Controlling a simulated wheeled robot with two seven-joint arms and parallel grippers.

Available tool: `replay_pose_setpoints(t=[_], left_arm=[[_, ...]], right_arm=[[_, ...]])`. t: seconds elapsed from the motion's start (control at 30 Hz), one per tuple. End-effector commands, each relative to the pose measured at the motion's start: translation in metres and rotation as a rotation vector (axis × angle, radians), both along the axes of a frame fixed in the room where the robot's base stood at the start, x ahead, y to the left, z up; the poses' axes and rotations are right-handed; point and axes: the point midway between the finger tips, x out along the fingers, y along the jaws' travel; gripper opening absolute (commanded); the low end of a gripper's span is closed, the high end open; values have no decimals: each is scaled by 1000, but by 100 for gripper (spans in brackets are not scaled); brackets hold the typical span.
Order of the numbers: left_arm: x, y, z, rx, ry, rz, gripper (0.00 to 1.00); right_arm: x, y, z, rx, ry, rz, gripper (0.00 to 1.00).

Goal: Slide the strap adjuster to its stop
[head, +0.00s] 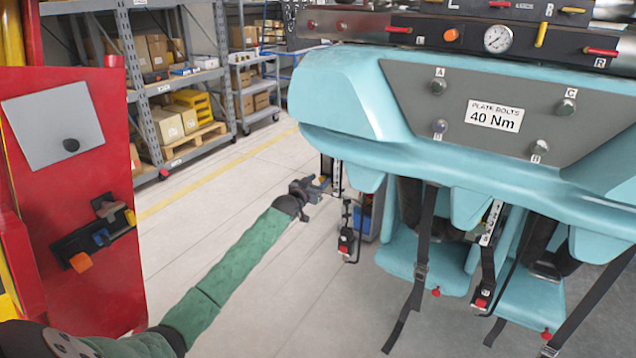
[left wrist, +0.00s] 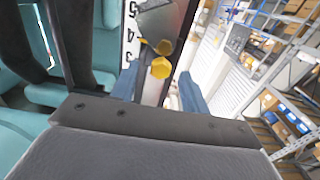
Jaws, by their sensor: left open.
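My left gripper (head: 321,186), at the end of the green-sleeved arm, is open beside a numbered strip (head: 337,178) hanging at the left end of the teal seat row. In the left wrist view its two blue fingers stand apart, with the dark strap and white numbered strip (left wrist: 131,42) between or just beyond them. A grey metal piece (left wrist: 160,20) with yellow knobs (left wrist: 161,67) sits there, seemingly the strap adjuster. I cannot tell whether a finger touches it. A red-buttoned buckle (head: 345,243) hangs below in the head view. My right gripper is out of view.
The teal seat row (head: 340,95) with a grey bolt plate overhangs on the right, with black straps (head: 420,270) dangling. A red cabinet (head: 75,200) stands at left. Shelves (head: 150,90) with boxes are behind. The floor around my left arm is clear.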

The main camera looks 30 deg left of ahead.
Motion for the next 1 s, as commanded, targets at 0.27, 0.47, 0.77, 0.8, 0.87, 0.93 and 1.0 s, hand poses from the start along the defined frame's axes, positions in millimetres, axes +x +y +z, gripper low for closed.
replay_pose_setpoints(t=[0.27,0.47,0.77,0.8,0.87,0.93,1.0], left_arm=[[-31,0,-3,1,0,-1,46],[-57,0,-2,1,1,0,46],[-75,0,-1,1,0,0,46],[-76,0,-1,1,0,0,46],[-76,0,0,1,0,0,46],[-76,0,0,1,0,0,46],[-76,0,0,0,0,0,46]], right_arm=[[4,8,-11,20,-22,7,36],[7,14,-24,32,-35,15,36],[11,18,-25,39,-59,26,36],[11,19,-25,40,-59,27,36],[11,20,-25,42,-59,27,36],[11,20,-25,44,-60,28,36],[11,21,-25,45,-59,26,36]])
